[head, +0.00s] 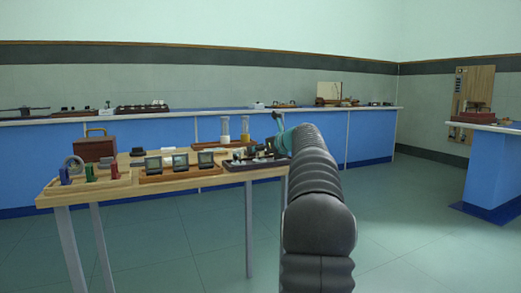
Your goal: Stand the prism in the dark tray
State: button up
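The dark tray (237,167) sits at the right end of the wooden table, with several small items in it, too small to tell apart. My arm reaches forward from the lower right. My gripper (281,143) is at its far end, over or beside the tray's right side. The arm partly hides the gripper and the tray's right end. I cannot tell whether its fingers are open or hold anything. I cannot pick out the prism for certain.
A brown tray (180,176) with several framed pieces stands left of the dark tray. A pale wooden tray (95,186) with coloured holders is at the table's left end. A brown case (94,148) stands behind it. Blue benches (160,135) line the wall. Floor at right (410,210) is clear.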

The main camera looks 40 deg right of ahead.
jog(key=shift+s+r, duration=0.1)
jog(key=shift+r, duration=0.05)
jog(key=v, duration=1.1)
jog(key=shift+s, duration=0.35)
jog(key=shift+a, duration=0.2)
jog(key=s+a+f+n+g+y, duration=0.1)
jog(key=s+a+f+n+g, duration=0.2)
jog(key=a+n, duration=0.5)
jog(key=s+a+f+n+g, duration=0.1)
jog(key=s+a+f+n, duration=0.2)
jog(key=a, duration=1)
jog(key=s+a+f+n+g+y, duration=0.1)
jog(key=s+a+f+n, duration=0.1)
jog(key=a+f+n, duration=0.6)
jog(key=s+a+f+n+g, duration=0.1)
jog(key=s+a+f+n, duration=0.3)
jog(key=s, duration=0.3)
jog(key=s+a+f+n+g+h, duration=0.1)
jog(key=s+a+f+n, duration=0.4)
jog(key=s+n, duration=0.2)
jog(key=s+a+f+n+g, duration=0.1)
jog(key=s+a+f+n, duration=0.3)
jog(key=s+a+n, duration=0.1)
jog(key=shift+s+f+n+g+h, duration=0.4)
jog(key=shift+s+n, duration=0.3)
jog(key=shift+s, duration=0.2)
